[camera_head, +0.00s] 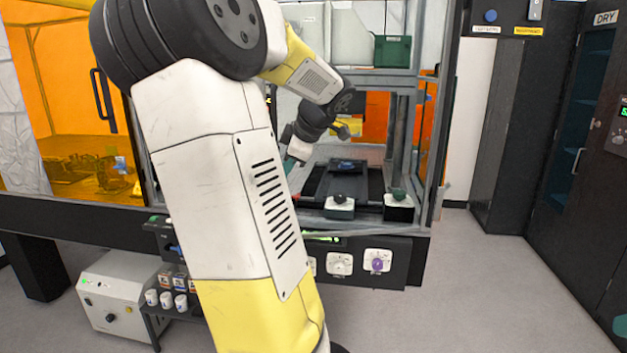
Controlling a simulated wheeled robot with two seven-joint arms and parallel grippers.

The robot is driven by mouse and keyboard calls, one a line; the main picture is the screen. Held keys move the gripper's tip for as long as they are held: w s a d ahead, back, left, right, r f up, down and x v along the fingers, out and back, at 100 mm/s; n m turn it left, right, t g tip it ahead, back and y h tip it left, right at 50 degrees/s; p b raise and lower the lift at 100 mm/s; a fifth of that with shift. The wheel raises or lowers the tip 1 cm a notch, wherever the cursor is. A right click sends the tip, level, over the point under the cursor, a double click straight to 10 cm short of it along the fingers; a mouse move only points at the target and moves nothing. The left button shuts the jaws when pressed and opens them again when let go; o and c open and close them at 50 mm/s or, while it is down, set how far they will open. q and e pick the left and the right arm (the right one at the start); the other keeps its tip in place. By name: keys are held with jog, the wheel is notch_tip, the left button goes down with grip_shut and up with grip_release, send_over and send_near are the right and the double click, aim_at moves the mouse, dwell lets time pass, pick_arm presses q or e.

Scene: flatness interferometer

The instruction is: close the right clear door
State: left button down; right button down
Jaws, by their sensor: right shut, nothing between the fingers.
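The enclosure's right bay stands open at the front, with a dark stage (345,182) visible inside. I cannot clearly pick out the right clear door; a grey upright (446,100) with orange panel beside it borders the opening on the right. An orange panel (62,80) with a black bar handle (103,100) covers the left bay. My right arm crosses the middle of the view and hides much of the enclosure front. My right gripper (297,152) is small, pointing down in front of the opening, shut and empty. My left gripper is out of view.
A white box (118,293) and small jars (166,299) stand lower left. A dark DRY cabinet (580,150) is at right, with clear floor (470,290) before it.

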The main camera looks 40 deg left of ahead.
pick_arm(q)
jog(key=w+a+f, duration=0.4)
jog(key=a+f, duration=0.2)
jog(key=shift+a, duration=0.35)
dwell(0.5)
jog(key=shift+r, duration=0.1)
